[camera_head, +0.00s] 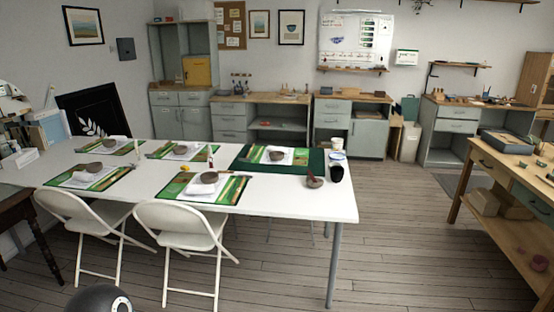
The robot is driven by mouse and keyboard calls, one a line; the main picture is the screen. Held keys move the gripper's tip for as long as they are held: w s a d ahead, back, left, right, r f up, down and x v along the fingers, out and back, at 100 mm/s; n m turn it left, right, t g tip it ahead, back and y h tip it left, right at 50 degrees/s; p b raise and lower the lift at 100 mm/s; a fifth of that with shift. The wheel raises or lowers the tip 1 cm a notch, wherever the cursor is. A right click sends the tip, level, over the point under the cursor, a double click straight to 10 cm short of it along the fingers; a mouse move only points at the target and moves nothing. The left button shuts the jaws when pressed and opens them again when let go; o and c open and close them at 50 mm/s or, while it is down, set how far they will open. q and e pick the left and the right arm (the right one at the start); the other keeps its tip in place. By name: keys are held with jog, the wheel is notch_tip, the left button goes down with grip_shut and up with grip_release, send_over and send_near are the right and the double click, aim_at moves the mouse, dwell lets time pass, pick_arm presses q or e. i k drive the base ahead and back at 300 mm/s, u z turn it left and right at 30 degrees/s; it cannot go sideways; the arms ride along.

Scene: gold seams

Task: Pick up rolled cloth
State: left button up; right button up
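A long white table (290,204) stands ahead. Several green place mats lie on it, each with a grey-brown bowl and a white, cloth-like item. One white item (201,188) lies on the front middle mat (229,194), close to a bowl (209,177). Another white item (86,177) lies on the front left mat (110,182). They are too small to tell which is a rolled cloth. Neither of my grippers is in view.
Two white folding chairs (182,221) (82,213) stand along the table's near side. A wooden workbench (512,168) is at the right. Wooden floor (405,240) is open between table and workbench. Grey cabinets (348,136) line the back wall.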

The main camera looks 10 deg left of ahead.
aim_at(269, 148)
jog(key=z, duration=1.1)
jog(key=i, duration=4.8)
jog(key=z, duration=0.9)
jog(key=i, duration=0.3)
jog(key=u, duration=3)
